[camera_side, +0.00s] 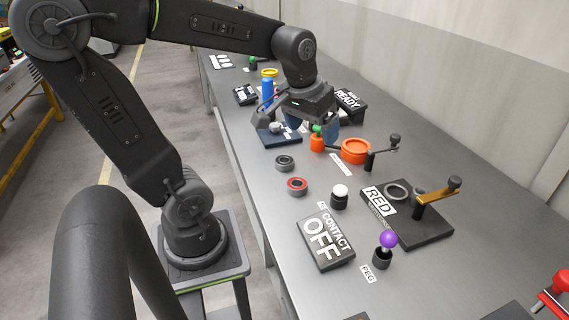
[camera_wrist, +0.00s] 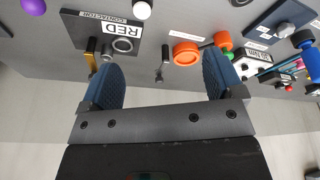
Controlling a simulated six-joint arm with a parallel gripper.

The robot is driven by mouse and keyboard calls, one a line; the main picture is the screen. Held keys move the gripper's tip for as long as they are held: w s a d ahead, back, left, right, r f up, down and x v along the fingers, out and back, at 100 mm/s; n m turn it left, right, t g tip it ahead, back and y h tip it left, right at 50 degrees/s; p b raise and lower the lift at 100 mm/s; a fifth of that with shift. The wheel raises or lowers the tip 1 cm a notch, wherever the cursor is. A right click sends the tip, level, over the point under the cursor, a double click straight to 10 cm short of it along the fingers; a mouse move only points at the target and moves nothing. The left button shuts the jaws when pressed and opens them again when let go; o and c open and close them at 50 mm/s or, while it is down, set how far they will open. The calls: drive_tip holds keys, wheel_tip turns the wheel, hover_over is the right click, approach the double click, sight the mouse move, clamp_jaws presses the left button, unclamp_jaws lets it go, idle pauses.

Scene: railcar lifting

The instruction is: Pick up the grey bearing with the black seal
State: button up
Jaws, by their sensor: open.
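The grey bearing with the black seal (camera_side: 285,163) lies flat on the grey table in the side view, in front of the dark blue plate. A similar bearing with a red seal (camera_side: 297,187) lies close to it, nearer the camera. My gripper (camera_side: 298,126) is above the table, behind the black-seal bearing and apart from it. In the wrist view my gripper (camera_wrist: 163,64) shows two blue fingers spread wide with nothing between them. I cannot make out the black-seal bearing clearly in the wrist view.
An orange ring (camera_side: 356,151) and an orange part with a green top (camera_side: 317,139) stand right of the bearings. A white-topped button (camera_side: 339,196), an OFF box (camera_side: 326,240), a RED plate (camera_side: 426,232) and a purple-knobbed peg (camera_side: 386,246) are nearer. The table around the bearings is clear.

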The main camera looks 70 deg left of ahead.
drive_tip(key=w+a+f+n+g, duration=0.2)
drive_tip(key=a+f+n, duration=0.15)
drive_tip(key=a, duration=0.55)
drive_tip(key=n+g+h, duration=0.1)
drive_tip(key=n, duration=0.3)
approach(285, 160)
wheel_tip(285, 160, down, 9)
drive_tip(key=shift+a+f, duration=0.15)
drive_tip(key=c, duration=1.2)
